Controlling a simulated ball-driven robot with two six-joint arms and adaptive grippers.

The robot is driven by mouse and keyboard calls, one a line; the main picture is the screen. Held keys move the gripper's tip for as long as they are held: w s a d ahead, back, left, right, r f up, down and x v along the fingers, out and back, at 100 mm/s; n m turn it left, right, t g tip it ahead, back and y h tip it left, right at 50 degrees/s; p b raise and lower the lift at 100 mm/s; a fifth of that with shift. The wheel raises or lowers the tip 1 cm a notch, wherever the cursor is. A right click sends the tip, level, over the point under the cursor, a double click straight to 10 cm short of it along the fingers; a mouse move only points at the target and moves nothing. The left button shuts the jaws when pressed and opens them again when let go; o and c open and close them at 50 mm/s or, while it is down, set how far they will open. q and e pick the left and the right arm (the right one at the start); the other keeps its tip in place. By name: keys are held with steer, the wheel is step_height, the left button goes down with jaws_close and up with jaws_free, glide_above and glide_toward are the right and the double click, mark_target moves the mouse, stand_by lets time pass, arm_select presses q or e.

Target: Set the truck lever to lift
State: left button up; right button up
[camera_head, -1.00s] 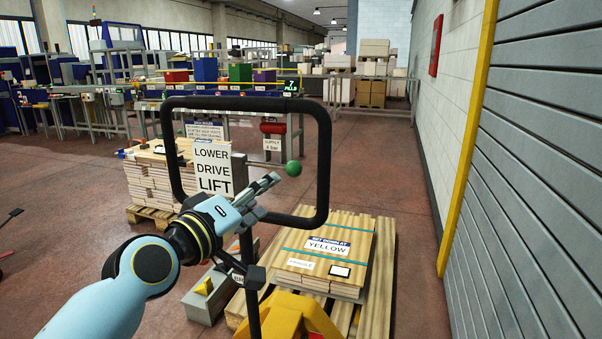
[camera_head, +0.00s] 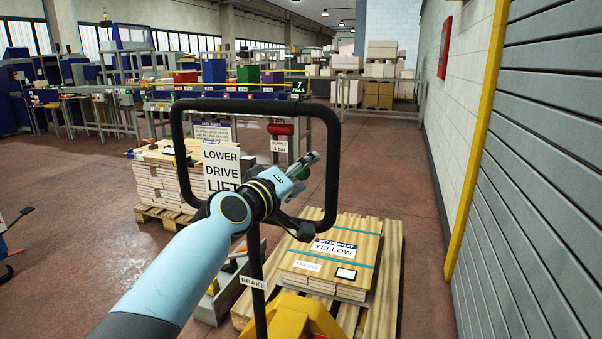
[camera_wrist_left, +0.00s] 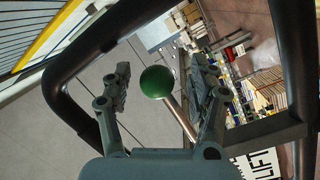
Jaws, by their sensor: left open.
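The truck's black looped handle (camera_head: 332,150) stands in front of me, with a white sign (camera_head: 221,160) reading LOWER, DRIVE, LIFT at its left side. The lever's green knob (camera_wrist_left: 157,82) and its metal rod (camera_wrist_left: 181,119) show in the left wrist view. In the head view my gripper largely hides the knob. My left gripper (camera_head: 308,163) reaches into the handle loop. In the left wrist view the gripper (camera_wrist_left: 160,90) is open, with one finger on each side of the knob and visible gaps between. My right gripper is not in view.
The yellow truck body (camera_head: 300,318) is below the handle, beside a loaded pallet (camera_head: 388,260) with a YELLOW sign (camera_head: 334,249). Another stacked pallet (camera_head: 160,182) stands behind left. A grey shutter (camera_head: 540,190) lines the right.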

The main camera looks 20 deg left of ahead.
arm_select(q)
steer(key=shift+c, duration=0.2)
steer(key=c, duration=1.1)
jaws_close()
steer(key=shift+w+r, duration=0.1)
steer(key=shift+w, duration=0.05)
steer(key=f+m+b, duration=0.3)
steer(key=shift+a+f+g, duration=0.1)
steer(key=shift+a+g, duration=0.15)
steer(key=shift+g, duration=0.05)
steer(key=shift+a+f+m, duration=0.15)
steer(key=shift+f+m, duration=0.1)
steer(key=shift+m, duration=0.35)
